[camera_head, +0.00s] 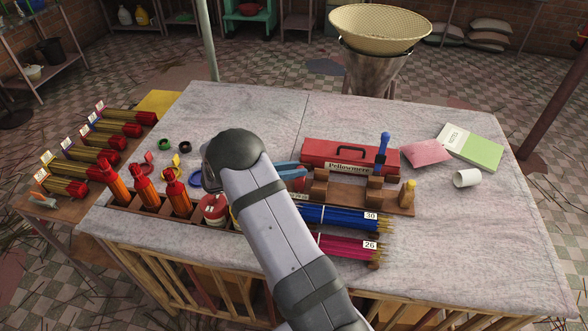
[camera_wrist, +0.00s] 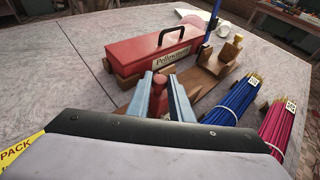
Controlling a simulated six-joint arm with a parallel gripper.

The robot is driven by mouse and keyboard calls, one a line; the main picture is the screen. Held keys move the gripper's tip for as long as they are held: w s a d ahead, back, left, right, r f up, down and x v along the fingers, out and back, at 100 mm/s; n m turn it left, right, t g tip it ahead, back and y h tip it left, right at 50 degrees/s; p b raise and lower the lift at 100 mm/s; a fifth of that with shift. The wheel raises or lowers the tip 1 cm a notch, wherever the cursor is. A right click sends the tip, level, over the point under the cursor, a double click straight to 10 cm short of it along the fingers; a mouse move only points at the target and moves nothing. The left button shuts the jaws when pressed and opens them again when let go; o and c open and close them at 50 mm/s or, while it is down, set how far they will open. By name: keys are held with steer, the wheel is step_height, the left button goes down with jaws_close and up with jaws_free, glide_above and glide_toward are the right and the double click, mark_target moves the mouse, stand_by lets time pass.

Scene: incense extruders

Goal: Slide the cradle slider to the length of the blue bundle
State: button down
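The wooden cradle (camera_head: 398,203) lies along the front of a red toolbox, with upright wooden blocks on it. It also shows in the wrist view (camera_wrist: 212,68). My gripper (camera_head: 290,169) is at the cradle's left end. In the wrist view, its two light-blue fingers (camera_wrist: 162,92) stand on either side of a red upright knob (camera_wrist: 159,90). The gap looks narrow; I cannot tell whether they touch the knob. The blue bundle (camera_head: 340,217), tagged 30, lies in front of the cradle, its left part hidden by my arm. It also shows in the wrist view (camera_wrist: 236,97).
The red toolbox (camera_head: 350,153) stands close behind the cradle, and a blue-handled tool (camera_head: 382,150) rises beside it. A pink bundle (camera_head: 345,246), tagged 26, lies in front of the blue one. A white cup (camera_head: 467,178) lies at right. The table's right front is clear.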

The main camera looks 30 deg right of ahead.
steer(key=shift+w+a+b, duration=0.55)
steer(key=shift+w+a, duration=0.35)
steer(key=c, duration=1.6)
jaws_free()
steer(key=shift+a, duration=0.1)
steer(key=shift+b+v, duration=1.3)
steer(key=shift+v, duration=2.3)
